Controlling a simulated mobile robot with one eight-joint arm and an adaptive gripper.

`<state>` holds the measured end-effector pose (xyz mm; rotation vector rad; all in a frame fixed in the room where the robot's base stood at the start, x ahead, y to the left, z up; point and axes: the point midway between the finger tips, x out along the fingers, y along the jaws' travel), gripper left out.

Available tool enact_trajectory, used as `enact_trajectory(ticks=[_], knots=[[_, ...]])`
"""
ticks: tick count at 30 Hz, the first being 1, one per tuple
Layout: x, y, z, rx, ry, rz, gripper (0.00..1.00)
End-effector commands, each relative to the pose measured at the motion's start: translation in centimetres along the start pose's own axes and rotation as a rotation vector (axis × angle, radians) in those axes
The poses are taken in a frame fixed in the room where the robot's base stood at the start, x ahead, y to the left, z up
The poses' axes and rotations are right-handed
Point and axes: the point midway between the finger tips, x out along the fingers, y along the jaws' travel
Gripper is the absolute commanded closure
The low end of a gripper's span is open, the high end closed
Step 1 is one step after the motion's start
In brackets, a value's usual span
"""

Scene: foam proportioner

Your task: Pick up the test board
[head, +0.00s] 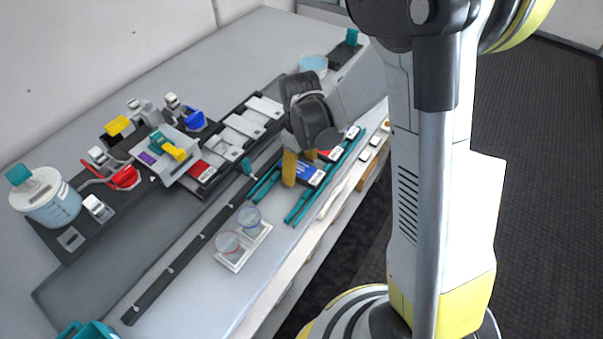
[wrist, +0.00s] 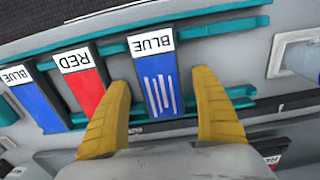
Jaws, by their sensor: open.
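A blue board (wrist: 158,85) with white stripes and a white label reading BLUE lies across two teal rails; it also shows in the head view (head: 306,170). I take it as the test board, though no label says so. My gripper (wrist: 163,82) is open, its two yellow fingers on either side of this board with gaps to both sides. In the head view my gripper (head: 300,162) is over the rails, partly hiding the boards. Whether the fingertips are down at board height is unclear.
A red board (wrist: 85,90) lies left of the left finger, with another blue board (wrist: 35,98) beyond it. Teal rails (wrist: 215,27) run along the bench edge. A lidded tub (head: 50,205) is far left.

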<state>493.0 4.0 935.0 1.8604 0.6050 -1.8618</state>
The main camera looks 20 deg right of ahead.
Motion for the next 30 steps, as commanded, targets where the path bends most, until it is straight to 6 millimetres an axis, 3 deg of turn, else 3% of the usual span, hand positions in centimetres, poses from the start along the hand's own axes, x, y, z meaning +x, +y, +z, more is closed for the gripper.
enact_trajectory(ticks=[7, 12, 13, 23, 30], knots=[[0.3, 0.0, 0.0, 0.000, 0.000, 0.000, 0.26], [0.2, 0.0, 0.0, 0.000, 0.000, 0.000, 0.78], [0.2, 0.0, 0.0, 0.000, 0.000, 0.000, 0.81], [0.0, 0.0, 0.0, 0.000, 0.000, 0.000, 0.81], [-2.9, 0.0, 0.1, 0.000, 0.000, 0.000, 0.81]])
